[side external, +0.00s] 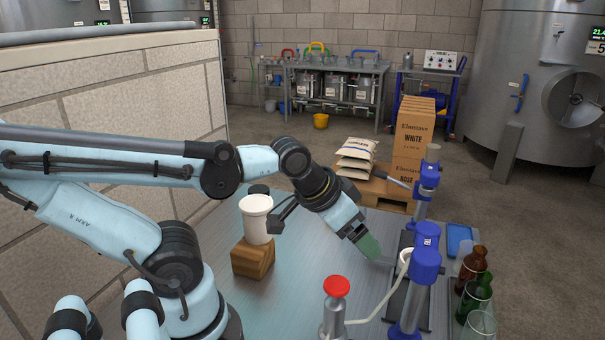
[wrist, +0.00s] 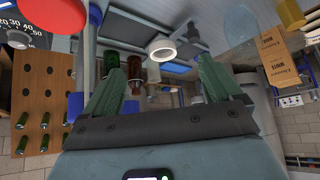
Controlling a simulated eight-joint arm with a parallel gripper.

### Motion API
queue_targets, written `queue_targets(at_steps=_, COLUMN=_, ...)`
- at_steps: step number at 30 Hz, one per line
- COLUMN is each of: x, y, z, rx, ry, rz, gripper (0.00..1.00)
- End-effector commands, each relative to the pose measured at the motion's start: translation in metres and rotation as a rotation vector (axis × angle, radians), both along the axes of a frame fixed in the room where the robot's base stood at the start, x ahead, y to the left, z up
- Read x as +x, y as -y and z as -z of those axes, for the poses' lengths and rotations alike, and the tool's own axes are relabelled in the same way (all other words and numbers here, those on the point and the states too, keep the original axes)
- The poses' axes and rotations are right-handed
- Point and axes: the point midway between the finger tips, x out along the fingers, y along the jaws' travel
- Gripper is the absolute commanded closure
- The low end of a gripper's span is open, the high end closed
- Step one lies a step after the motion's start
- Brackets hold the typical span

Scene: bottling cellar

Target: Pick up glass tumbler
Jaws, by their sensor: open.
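A clear rounded glass vessel (side external: 480,325), which may be the tumbler, stands at the lower right in the side view, in front of the bottles. Its lower part is cut off by the picture edge. My gripper (side external: 372,248) is angled down over the metal table, left of the blue-collared posts and apart from that glass. In the wrist view my gripper (wrist: 165,85) has its two green fingers wide apart with nothing held between them. A pale see-through shape (wrist: 240,22) shows at the top right there; I cannot tell whether it is the tumbler.
Blue-collared posts (side external: 426,262) with a white ring (side external: 405,258) and a red-capped device (side external: 336,300) stand close to my gripper. A brown bottle (side external: 471,264) and green bottle (side external: 474,295) line the right edge.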

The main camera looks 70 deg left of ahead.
Motion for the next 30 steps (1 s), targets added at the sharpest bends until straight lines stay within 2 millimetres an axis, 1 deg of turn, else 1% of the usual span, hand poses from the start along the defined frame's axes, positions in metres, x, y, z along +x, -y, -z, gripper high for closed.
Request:
queue_targets(at_steps=8, x=0.002, y=-0.003, z=-0.001, rx=-0.002, ry=-0.018, rz=0.003, gripper=0.09)
queue_targets(at_steps=14, x=0.018, y=-0.017, z=-0.003, rx=-0.032, ry=-0.116, rz=0.070, gripper=0.09)
queue_targets(at_steps=18, x=0.034, y=-0.032, z=-0.004, rx=-0.083, ry=-0.178, rz=0.166, gripper=0.09)
queue_targets(at_steps=22, x=0.051, y=-0.049, z=-0.003, rx=-0.144, ry=-0.198, rz=0.272, gripper=0.09)
queue_targets(at_steps=26, x=0.066, y=-0.070, z=-0.001, rx=-0.206, ry=-0.178, rz=0.390, gripper=0.09)
queue_targets(at_steps=30, x=0.080, y=-0.098, z=0.003, rx=-0.264, ry=-0.109, rz=0.523, gripper=0.09)
